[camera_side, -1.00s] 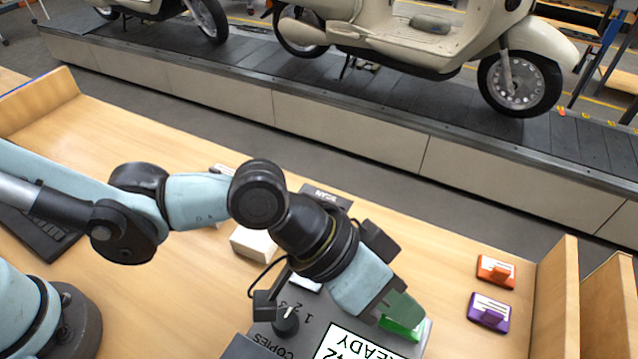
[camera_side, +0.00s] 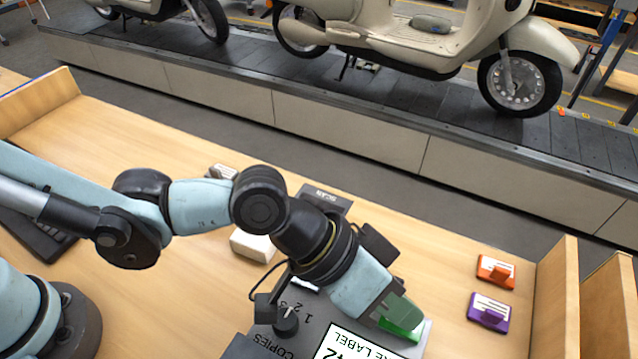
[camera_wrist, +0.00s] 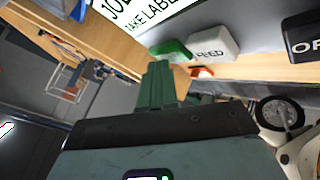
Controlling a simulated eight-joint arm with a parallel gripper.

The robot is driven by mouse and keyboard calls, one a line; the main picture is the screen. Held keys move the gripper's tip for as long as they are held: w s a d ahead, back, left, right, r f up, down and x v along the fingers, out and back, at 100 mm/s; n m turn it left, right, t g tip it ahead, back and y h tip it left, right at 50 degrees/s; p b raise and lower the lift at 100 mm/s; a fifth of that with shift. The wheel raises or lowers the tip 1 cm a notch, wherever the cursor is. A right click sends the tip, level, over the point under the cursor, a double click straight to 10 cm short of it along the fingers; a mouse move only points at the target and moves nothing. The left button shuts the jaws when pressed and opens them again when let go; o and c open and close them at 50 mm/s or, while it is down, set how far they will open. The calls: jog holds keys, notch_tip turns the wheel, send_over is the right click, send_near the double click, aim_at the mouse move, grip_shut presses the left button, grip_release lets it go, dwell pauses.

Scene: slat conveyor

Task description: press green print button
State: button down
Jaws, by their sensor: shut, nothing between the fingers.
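The green print button (camera_side: 416,333) sits on the dark label printer panel (camera_side: 262,331), beside the display (camera_side: 340,347). My gripper (camera_side: 402,309) is shut and empty, its green fingertips right over the button and hiding part of it. In the side view I cannot tell whether the tips touch the button. In the wrist view the green button (camera_wrist: 171,50) shows just beyond the shut fingertips (camera_wrist: 158,72), next to a light key marked FEED (camera_wrist: 212,42). The display there reads "TAKE LABEL" in part.
A dark knob (camera_side: 286,321) with numbers and the word COPIES stands on the panel. Orange (camera_side: 496,271) and purple (camera_side: 489,313) stamp-like blocks lie to the right. A white box (camera_side: 252,244) stands behind the printer. The conveyor (camera_side: 400,115) with cream scooters runs beyond the bench.

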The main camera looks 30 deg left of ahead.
jog(key=shift+r, duration=3.35)
jog(key=w+a+n+t+y, duration=0.15)
jog(key=w+a, duration=0.25)
jog(key=a, duration=0.5)
jog(key=w+a+n+t+y, duration=0.15)
jog(key=w+a, duration=0.25)
jog(key=a, duration=0.5)
jog(key=s+a+f+n+t+y, duration=0.1)
jog(key=a+y, duration=0.2)
jog(key=a, duration=0.8)
jog(key=s+a+f+n+t+y, duration=0.1)
jog(key=a+n+y, duration=0.1)
jog(key=a, duration=1)
jog(key=shift+s+a+f+n+y, duration=0.2)
jog(key=shift+s+a+n+y, duration=0.15)
jog(key=shift+y, duration=0.15)
